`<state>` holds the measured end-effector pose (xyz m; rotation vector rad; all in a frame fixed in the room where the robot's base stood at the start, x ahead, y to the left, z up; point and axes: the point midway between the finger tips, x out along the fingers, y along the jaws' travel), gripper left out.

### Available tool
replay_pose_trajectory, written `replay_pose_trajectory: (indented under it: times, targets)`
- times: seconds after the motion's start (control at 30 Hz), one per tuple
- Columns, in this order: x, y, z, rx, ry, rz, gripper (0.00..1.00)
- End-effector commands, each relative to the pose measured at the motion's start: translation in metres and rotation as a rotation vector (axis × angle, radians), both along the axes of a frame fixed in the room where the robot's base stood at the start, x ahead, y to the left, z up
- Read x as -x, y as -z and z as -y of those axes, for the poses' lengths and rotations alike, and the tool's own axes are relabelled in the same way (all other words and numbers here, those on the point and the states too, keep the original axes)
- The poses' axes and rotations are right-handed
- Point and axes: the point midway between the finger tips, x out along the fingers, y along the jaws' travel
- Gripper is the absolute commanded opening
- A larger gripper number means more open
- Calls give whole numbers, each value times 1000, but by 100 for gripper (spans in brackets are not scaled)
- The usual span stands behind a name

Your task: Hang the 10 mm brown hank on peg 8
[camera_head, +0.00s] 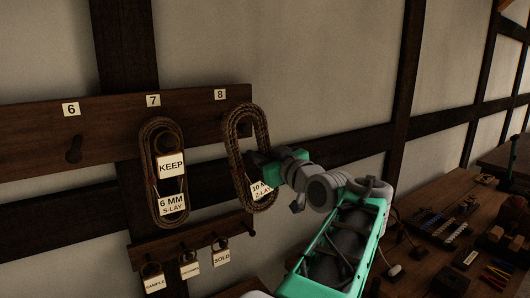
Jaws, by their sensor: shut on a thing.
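The brown hank (231,140) is an upright oval coil of rope, its tag reading "10 M…" partly covered by my gripper. My gripper (256,160) is shut on the right side of this hank. The hank's top overlaps the board just below the number 8 plate (220,94). Peg 8 is hidden behind the hank, so I cannot tell whether the rope is over it or in front of it.
Left of it, another hank (146,142) tagged "KEEP" and "6 MM S-LAY" hangs under plate 7. Peg 6 (73,152) is bare. A lower rail (190,240) carries several small tags, one reading "SOLD" (222,258). A workbench (425,265) with tools stands at right.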

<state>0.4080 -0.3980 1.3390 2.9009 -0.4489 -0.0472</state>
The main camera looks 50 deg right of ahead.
Motion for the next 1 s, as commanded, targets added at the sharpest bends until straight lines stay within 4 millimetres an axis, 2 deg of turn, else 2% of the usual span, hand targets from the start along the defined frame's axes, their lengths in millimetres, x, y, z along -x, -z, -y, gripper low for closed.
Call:
replay_pose_trajectory:
  times: [1.0]
  targets:
    - [-68, 1, 21, 0, 0, 0, 0]
